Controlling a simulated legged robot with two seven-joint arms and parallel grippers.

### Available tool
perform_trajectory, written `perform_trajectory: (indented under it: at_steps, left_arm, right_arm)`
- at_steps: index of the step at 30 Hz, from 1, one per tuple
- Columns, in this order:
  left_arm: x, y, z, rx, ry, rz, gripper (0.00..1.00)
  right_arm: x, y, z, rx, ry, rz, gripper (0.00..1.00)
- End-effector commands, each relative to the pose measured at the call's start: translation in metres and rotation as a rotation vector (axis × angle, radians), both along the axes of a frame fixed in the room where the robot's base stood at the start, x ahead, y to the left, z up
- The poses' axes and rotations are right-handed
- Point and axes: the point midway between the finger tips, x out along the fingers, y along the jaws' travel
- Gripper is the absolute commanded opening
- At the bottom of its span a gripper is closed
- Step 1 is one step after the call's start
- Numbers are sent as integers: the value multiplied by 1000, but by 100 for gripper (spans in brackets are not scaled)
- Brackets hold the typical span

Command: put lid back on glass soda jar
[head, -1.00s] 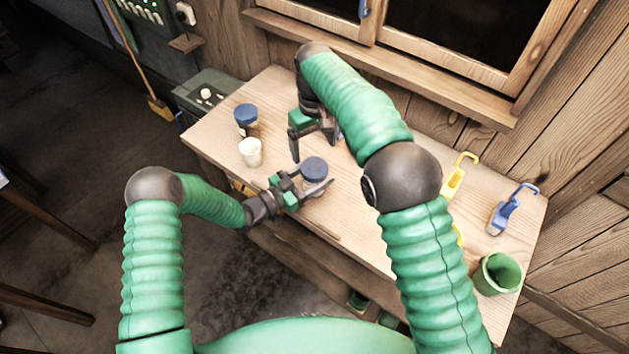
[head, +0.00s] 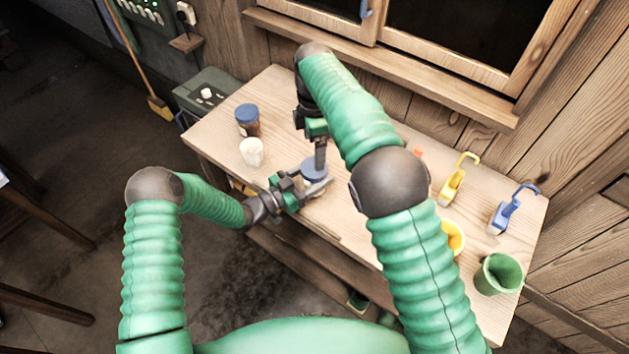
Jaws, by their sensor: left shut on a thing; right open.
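A jar with a blue lid (head: 313,169) stands on the wooden table. The lid is on top of the jar or level with its rim; whether it is seated I cannot tell. My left gripper (head: 312,192) is shut around this jar from the left. My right gripper (head: 320,160) points down at the blue lid from above, its fingers open; whether they touch the lid I cannot tell. A second jar with a blue lid (head: 247,114) and dark contents stands at the table's back left. My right arm hides part of the table.
A white cup (head: 251,152) stands left of my grippers. On the right are a yellow scoop (head: 453,184), a blue scoop (head: 503,214), a yellow cup (head: 455,238) and a green cup (head: 499,274). The wooden table (head: 345,222) is bare near its front edge.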

Motion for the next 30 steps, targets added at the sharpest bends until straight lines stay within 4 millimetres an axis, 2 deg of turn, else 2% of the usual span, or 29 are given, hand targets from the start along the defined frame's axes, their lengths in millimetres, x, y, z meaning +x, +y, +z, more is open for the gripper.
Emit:
perform_trajectory:
  at_steps: [3, 6, 17, 22, 30]
  left_arm:
    - [0, 0, 0, -1, 1, 0, 0]
    - [0, 0, 0, -1, 1, -1, 0]
    - [0, 0, 0, -1, 1, -1, 0]
    - [0, -1, 0, -1, 1, -1, 0]
    - [0, 0, 0, -1, 1, -1, 0]
  right_arm:
    - [0, 1, 0, 0, -1, 190, 86]
    - [0, 0, 0, 0, 0, 268, 86]
    - [0, 0, -1, 1, 0, 285, 86]
    - [0, 1, -19, 0, 3, 285, 86]
    - [0, 0, -64, 0, 2, 284, 86]
